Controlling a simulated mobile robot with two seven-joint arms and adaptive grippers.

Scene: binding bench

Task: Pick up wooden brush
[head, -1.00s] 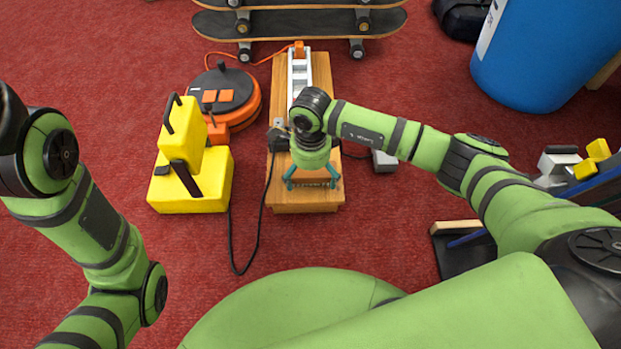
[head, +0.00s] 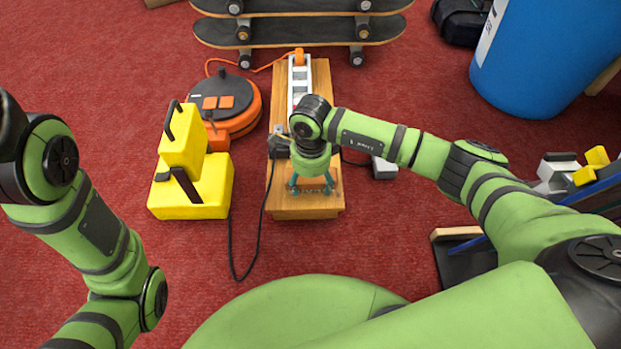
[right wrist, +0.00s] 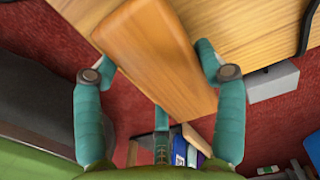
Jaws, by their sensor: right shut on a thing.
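The wooden brush (right wrist: 160,65) shows in the right wrist view as a smooth, orange-brown wooden block with rounded corners. My right gripper (right wrist: 155,70) is shut on it, with one teal finger at each long side. I see no bristles. In the head view my right gripper (head: 312,188) points down over the near end of the wooden bench (head: 308,213); the brush is mostly hidden there by the hand. I cannot tell whether the brush touches the bench top. My left arm shows at the left of the head view, but its gripper does not.
A white power strip (head: 299,82) lies on the bench's far part. A yellow machine (head: 190,187) and an orange cable reel (head: 231,105) stand left of it. A black cable (head: 257,235) trails down the bench's left side. Skateboards (head: 300,30) lie behind; a blue barrel (head: 540,50) stands right.

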